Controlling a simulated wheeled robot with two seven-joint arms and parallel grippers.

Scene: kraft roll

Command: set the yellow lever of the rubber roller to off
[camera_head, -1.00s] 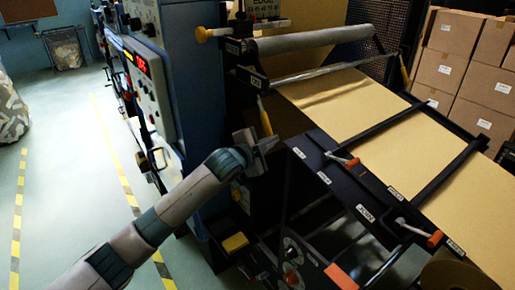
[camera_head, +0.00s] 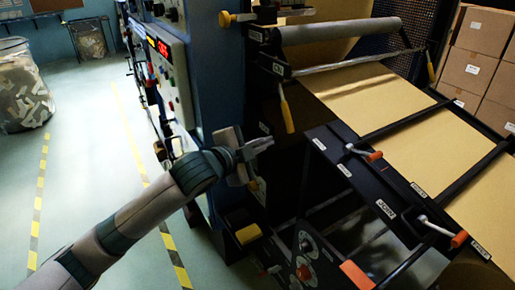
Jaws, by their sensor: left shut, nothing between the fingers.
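The rubber roller (camera_head: 338,31) is a long grey cylinder across the top of the machine. A yellow lever (camera_head: 286,108) hangs from the bracket at the roller's left end, its tip pointing down and slightly right. A second yellow handle (camera_head: 430,66) shows at the roller's right end. My right gripper is not in view.
Kraft paper (camera_head: 375,95) runs down over the dark frame, which carries orange-tipped handles (camera_head: 374,156) and a lower control panel (camera_head: 305,255). A blue cabinet with a red display (camera_head: 164,50) stands behind my left arm. Cartons (camera_head: 470,70) are stacked right.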

